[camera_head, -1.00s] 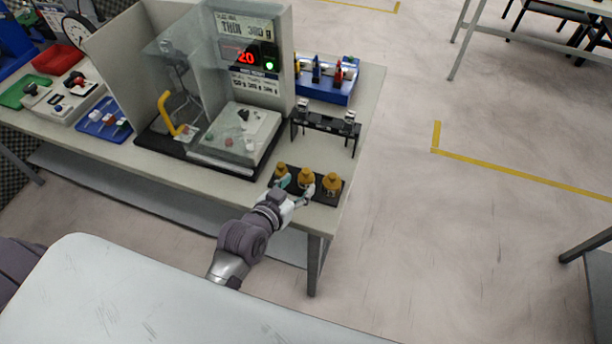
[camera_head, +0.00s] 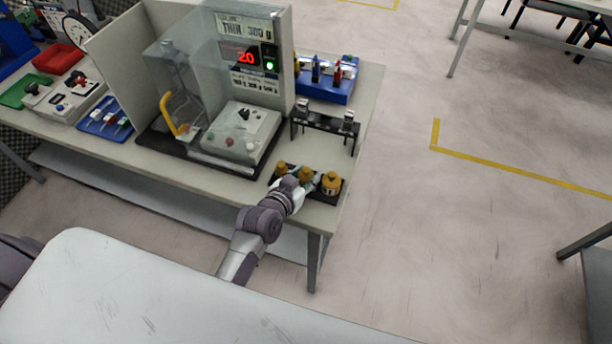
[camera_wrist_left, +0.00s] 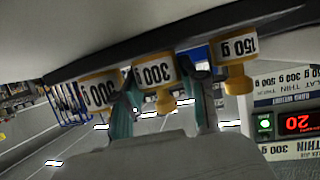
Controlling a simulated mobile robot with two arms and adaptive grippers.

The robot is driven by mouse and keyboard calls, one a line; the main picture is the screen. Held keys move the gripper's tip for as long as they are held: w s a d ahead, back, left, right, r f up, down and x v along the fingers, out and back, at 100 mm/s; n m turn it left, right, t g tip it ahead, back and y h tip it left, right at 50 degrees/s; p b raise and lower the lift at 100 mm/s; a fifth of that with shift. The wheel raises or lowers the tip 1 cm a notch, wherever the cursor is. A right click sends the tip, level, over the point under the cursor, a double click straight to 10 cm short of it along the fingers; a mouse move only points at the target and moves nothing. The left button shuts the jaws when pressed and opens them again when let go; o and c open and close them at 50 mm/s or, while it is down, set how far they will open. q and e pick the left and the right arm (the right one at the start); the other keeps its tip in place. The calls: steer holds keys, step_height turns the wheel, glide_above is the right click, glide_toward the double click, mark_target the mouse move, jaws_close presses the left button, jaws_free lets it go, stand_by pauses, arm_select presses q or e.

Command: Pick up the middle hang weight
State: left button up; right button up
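Three yellow hang weights stand in a row on a black tray (camera_head: 327,197) near the table's front right corner. The middle hang weight (camera_head: 305,173) has a left neighbour (camera_head: 281,168) and a right neighbour (camera_head: 331,182). My left gripper (camera_head: 301,184) is at the middle one. In the left wrist view, which is upside down, the middle weight (camera_wrist_left: 153,74) reads 300 g and the weight on the right (camera_wrist_left: 237,80) reads 150 g. My open left gripper (camera_wrist_left: 167,85) has one finger on each side of the middle weight; contact is unclear. My right gripper is not in view.
A black stand (camera_head: 325,122) is just behind the weights. A clear-walled station with a red 20 display (camera_head: 243,57) stands to the left. A blue holder (camera_head: 328,80) is at the back right. Open floor lies right of the table (camera_head: 362,108).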

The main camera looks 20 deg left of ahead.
arm_select(q)
jaws_close()
step_height(320, 180, up, 10)
steer(key=s+a+r+n+y+b, duration=0.2)
steer(key=s+a+r+y+b, duration=0.15)
steer(key=s+r, duration=0.4)
steer(key=m+h+p, duration=0.2)
steer(key=h+p, duration=0.1)
steer(key=h, duration=0.1)
glide_above(306, 170)
steer(key=shift+y, duration=0.25)
step_height(306, 170, down, 7)
steer(key=shift+f, duration=0.2)
